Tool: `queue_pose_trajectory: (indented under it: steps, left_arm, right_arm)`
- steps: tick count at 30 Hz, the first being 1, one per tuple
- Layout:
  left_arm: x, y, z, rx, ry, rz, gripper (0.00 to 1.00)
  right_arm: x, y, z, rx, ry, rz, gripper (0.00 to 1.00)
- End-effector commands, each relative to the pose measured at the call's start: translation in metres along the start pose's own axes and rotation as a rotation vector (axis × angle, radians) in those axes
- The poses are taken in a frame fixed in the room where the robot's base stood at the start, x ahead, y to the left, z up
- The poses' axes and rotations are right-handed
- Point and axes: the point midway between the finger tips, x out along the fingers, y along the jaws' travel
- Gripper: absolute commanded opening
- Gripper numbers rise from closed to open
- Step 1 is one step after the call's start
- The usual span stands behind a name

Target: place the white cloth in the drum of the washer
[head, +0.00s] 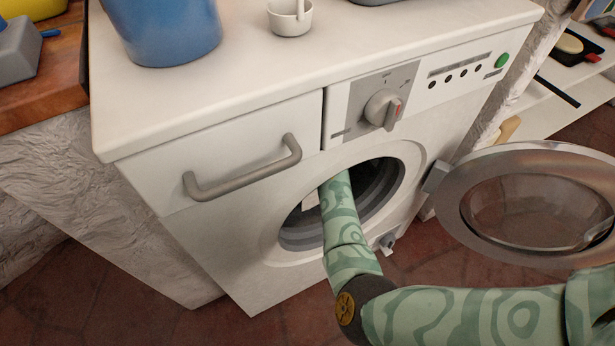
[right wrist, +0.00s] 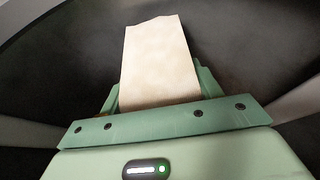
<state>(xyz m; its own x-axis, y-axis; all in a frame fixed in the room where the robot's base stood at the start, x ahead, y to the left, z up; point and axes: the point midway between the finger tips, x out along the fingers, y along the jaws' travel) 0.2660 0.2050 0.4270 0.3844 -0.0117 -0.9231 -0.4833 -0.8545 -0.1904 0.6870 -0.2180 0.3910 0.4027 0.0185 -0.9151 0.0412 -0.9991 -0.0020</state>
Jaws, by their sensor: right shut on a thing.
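The white washer (head: 240,240) stands ahead with its round door (head: 530,200) swung open to the right. My right arm reaches through the opening into the dark drum (head: 375,190). In the right wrist view my right gripper (right wrist: 160,100) is shut on the white cloth (right wrist: 160,60), which stands out beyond the jaws inside the drum. The fingertips are mostly hidden behind the cloth. In the head view only a small pale patch of the cloth (head: 311,200) shows beside my arm. My left gripper is not in view.
The open door stands close beside my right arm. On the washer top are a blue bucket (head: 165,30) and a small white cup (head: 290,18). A drawer handle (head: 245,168) and a dial (head: 383,109) jut from the front. Shelves (head: 575,90) stand at the right.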

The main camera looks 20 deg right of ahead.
Motion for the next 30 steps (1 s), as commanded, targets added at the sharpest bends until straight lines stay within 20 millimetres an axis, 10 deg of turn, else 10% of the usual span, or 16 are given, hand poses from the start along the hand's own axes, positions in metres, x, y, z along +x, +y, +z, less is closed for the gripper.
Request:
queue_pose_trajectory:
  steps: [22, 23, 24, 30]
  left_arm:
    - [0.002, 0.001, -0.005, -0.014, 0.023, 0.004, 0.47]
    - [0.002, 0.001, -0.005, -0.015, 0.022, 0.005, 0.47]
    - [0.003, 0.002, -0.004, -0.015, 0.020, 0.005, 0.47]
    - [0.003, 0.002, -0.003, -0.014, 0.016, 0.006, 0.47]
  right_arm:
    - [0.016, -0.001, 0.009, 0.007, -0.022, 0.003, 0.37]
    - [0.016, -0.001, 0.009, 0.006, -0.022, 0.004, 0.69]
    - [0.016, -0.001, 0.009, 0.006, -0.022, 0.004, 0.80]
    - [0.016, -0.001, 0.009, 0.006, -0.022, 0.004, 0.85]
